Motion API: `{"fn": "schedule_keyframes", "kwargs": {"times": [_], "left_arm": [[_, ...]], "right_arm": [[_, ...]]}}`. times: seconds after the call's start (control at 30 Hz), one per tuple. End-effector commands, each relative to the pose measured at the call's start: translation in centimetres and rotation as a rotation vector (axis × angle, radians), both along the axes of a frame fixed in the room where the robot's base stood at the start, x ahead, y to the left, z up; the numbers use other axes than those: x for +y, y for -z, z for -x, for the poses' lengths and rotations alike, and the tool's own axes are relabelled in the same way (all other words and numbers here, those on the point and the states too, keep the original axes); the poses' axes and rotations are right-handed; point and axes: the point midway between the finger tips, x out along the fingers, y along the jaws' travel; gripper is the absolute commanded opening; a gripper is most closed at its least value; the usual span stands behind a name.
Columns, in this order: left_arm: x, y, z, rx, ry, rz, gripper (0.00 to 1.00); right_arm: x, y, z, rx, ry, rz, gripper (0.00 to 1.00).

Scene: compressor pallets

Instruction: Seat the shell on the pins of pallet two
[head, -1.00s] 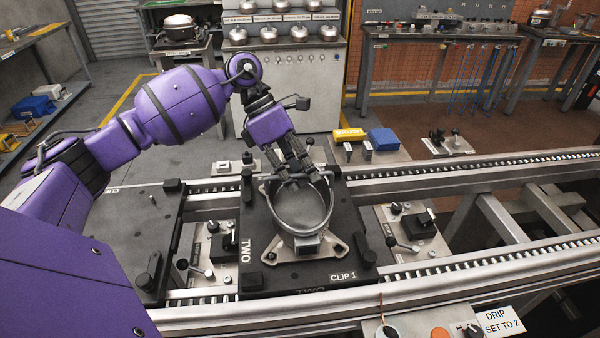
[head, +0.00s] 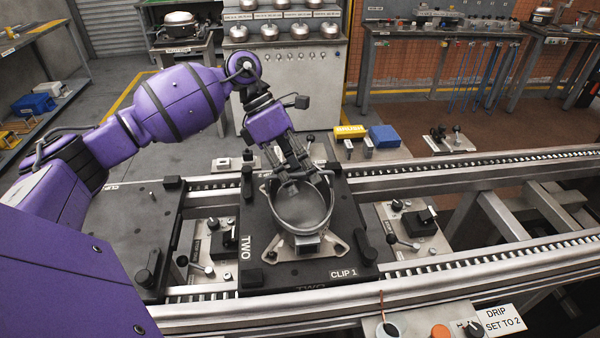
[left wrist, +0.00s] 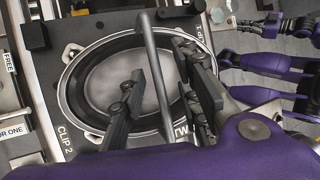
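The shell (head: 305,205), a round grey metal bowl with a bar across its top, sits over the three-cornered light metal plate (head: 331,247) on pallet two (head: 262,268). Pallet two is dark and labelled TWO and CLIP 1. The shell looks level; the pins are hidden beneath it. My left gripper (head: 291,180) is above the shell. In the left wrist view the fingers (left wrist: 160,75) stand apart on either side of the bar (left wrist: 152,62), with visible gaps. Purple arm parts show at the right of that view, but the right gripper's fingers cannot be made out.
Another dark pallet (head: 125,225) lies to the left on the roller conveyor (head: 470,168). Plates with levers (head: 412,225) flank pallet two. Blue (head: 384,138) and yellow boxes stand behind. A "DRIP SET TO 2" sign (head: 497,320) is at the front right.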

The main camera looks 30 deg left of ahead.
Motion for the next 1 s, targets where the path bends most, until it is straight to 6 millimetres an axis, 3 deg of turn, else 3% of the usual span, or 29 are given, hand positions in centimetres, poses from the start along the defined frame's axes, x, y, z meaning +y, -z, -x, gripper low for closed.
{"fn": "schedule_keyframes", "kwargs": {"times": [0.53, 0.7, 1.0], "left_arm": [[5.5, -8.7, -0.4, -0.009, -0.001, 0.001, 0.30], [6.3, -9.8, -0.4, -0.007, -0.001, 0.002, 0.30], [6.4, -10.0, -0.4, -0.007, 0.000, 0.003, 0.30]], "right_arm": [[0.1, -0.1, -0.4, -0.008, 0.000, -0.002, 0.00], [0.1, -0.1, -0.4, -0.008, 0.000, -0.002, 0.00], [0.1, -0.1, -0.4, -0.008, 0.000, -0.002, 0.00]]}}
